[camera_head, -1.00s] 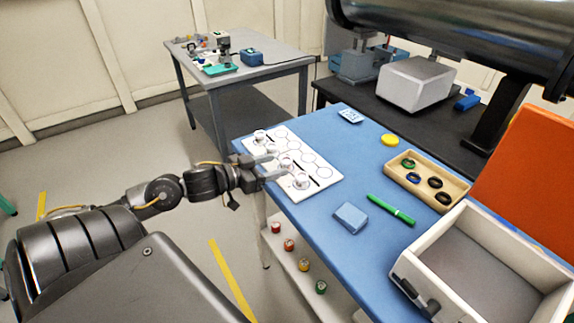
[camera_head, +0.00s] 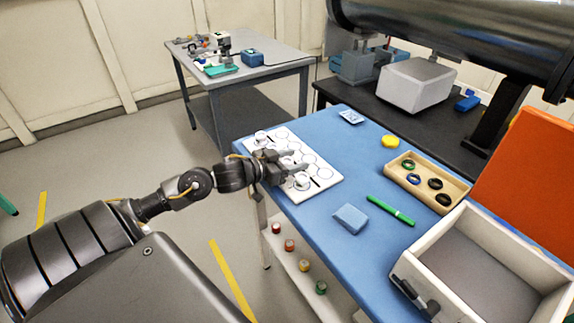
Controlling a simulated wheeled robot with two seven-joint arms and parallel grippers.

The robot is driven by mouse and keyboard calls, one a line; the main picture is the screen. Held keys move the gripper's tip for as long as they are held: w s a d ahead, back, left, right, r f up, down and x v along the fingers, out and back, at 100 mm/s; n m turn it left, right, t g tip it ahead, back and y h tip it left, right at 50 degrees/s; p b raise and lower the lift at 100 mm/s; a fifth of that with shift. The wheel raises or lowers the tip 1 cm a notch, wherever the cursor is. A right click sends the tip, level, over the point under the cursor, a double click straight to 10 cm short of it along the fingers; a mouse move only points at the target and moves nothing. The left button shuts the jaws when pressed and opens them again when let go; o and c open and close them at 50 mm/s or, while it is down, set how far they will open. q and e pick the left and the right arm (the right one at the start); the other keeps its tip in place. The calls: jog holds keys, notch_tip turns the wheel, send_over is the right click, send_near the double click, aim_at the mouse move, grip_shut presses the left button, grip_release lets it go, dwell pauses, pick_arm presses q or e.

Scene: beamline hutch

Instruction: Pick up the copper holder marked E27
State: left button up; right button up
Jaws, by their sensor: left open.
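A white board (camera_head: 325,177) with rows of printed circles lies on the left part of the blue table. Small round holders stand on it, one near its far left corner (camera_head: 261,136) and one near its front edge (camera_head: 301,182). Their markings are too small to read, so I cannot tell which is E27. My left gripper (camera_head: 287,160) is open over the board's left side, its fingers pointing right between these two holders. It hides part of the board and whatever stands under it. My right gripper is not in view.
An open white case (camera_head: 452,233) stands at the right. Coloured jars sit on a lower shelf (camera_head: 290,262).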

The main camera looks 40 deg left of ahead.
pick_arm(q)
jog(key=c, duration=1.1)
jog(key=shift+o, duration=0.2)
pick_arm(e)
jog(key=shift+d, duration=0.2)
pick_arm(q)
jog(key=shift+r, duration=0.15)
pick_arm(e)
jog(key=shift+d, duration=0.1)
